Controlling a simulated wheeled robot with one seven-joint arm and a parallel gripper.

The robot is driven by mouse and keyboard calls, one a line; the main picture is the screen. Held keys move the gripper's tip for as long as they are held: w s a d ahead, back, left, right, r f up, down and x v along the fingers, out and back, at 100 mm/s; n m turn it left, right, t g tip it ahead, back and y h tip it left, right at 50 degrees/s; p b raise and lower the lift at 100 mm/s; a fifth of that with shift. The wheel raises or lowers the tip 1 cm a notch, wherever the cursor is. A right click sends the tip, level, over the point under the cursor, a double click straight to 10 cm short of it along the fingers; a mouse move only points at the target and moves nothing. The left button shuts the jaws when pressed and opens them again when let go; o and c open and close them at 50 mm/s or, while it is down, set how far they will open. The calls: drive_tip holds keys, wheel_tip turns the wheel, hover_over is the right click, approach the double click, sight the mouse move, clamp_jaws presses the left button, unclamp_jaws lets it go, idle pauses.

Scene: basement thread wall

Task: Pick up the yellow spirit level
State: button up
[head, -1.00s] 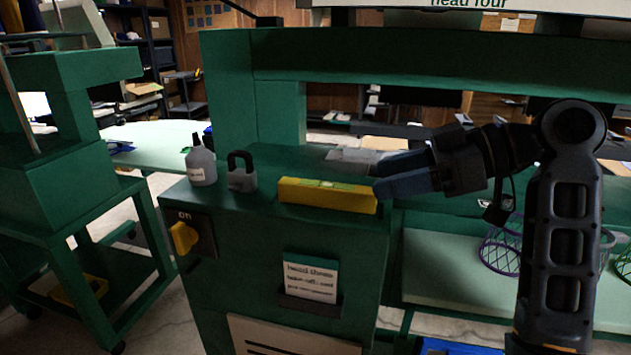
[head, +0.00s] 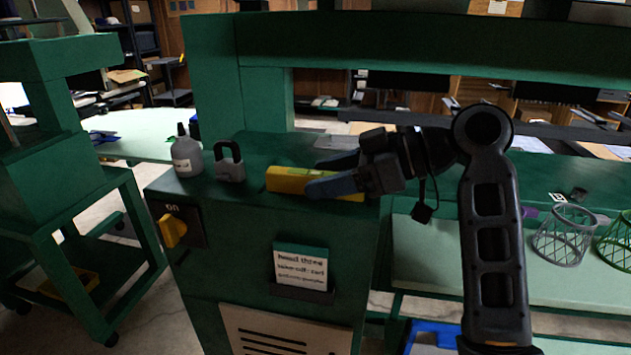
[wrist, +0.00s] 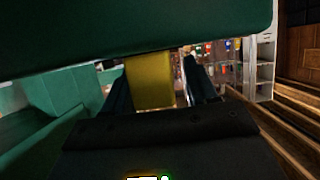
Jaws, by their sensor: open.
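The yellow spirit level (head: 290,178) lies flat on the green machine's top, near its front edge. My gripper (head: 328,174) is open at the level's right part, with blue-grey fingers on its near and far sides. The near finger hides some of the level's right part. In the wrist view, the level (wrist: 150,82) shows between the two dark fingers of my gripper (wrist: 158,85). I cannot tell whether either finger touches it.
A grey padlock (head: 230,164) and a grey bottle (head: 186,155) stand left of the level. The green beam (head: 400,45) runs above and behind. A yellow knob (head: 172,230) is on the machine's front. Wire baskets (head: 565,235) stand at right.

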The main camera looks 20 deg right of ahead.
drive_tip(key=shift+c, duration=0.2)
clamp_jaws()
drive_tip(key=shift+r, duration=0.1)
